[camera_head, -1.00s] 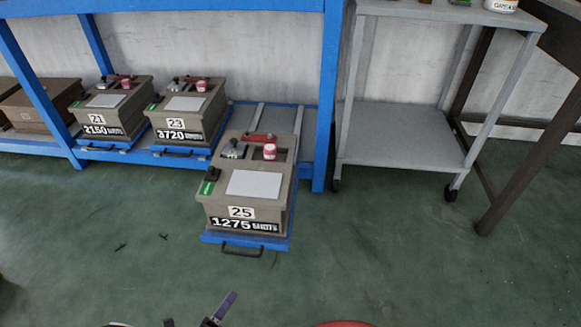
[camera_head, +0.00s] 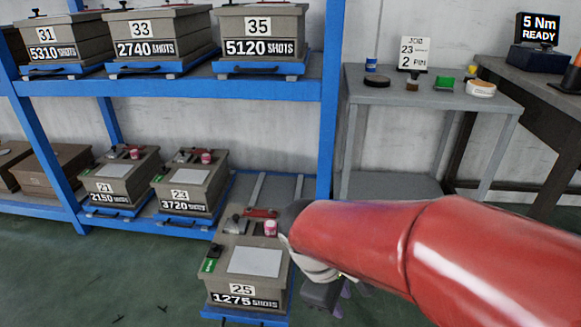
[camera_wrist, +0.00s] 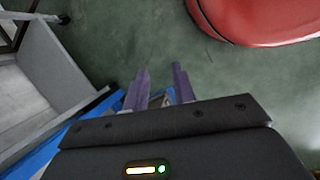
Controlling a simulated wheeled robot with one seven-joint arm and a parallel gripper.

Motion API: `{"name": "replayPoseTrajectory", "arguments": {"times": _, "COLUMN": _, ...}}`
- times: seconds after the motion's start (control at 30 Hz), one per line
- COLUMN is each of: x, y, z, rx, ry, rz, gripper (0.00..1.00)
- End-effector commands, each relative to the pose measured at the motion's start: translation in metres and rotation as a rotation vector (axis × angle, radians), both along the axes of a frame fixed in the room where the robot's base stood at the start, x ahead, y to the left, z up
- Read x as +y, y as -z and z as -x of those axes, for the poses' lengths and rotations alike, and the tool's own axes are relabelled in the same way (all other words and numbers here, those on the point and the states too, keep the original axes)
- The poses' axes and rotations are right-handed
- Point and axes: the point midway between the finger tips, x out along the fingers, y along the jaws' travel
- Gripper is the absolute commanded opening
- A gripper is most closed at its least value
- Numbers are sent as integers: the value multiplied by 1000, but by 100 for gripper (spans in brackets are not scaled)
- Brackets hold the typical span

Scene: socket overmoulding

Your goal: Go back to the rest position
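My gripper (camera_wrist: 160,88) shows in the wrist view with its two purple fingers apart and nothing between them. Green floor and a bit of blue lie behind the fingers. In the head view my gripper (camera_head: 328,292) is mostly hidden under my red arm, which reaches in from the right. It appears in front of the right side of box 25 (camera_head: 222,273), a grey-brown mould box marked 1275 shots. That box sits on a blue tray pulled out from the lower shelf. A red-and-white jar (camera_head: 270,228) stands on its top.
Boxes 21 (camera_head: 119,180) and 23 (camera_head: 189,183) stand on the lower blue rack. Boxes 31, 33 and 35 (camera_head: 264,35) stand on the upper shelf. A grey trolley (camera_head: 425,95) carries small items and a job card (camera_head: 413,55). A dark bench (camera_head: 535,85) stands at right.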

Motion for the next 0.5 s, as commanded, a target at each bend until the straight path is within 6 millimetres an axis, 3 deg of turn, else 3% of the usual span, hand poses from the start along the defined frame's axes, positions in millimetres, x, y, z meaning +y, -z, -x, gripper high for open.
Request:
{"name": "replayPoseTrajectory", "arguments": {"times": 0.03, "x": -13, "y": -20, "z": 6, "rx": -69, "ry": 115, "rz": -69, "gripper": 26}}
{"name": "replayPoseTrajectory", "arguments": {"times": 0.2, "x": -40, "y": -64, "z": 26, "rx": -286, "ry": 493, "rz": -293, "gripper": 26}}
{"name": "replayPoseTrajectory", "arguments": {"times": 0.5, "x": -62, "y": -110, "z": 52, "rx": -560, "ry": 914, "rz": -553, "gripper": 26}}
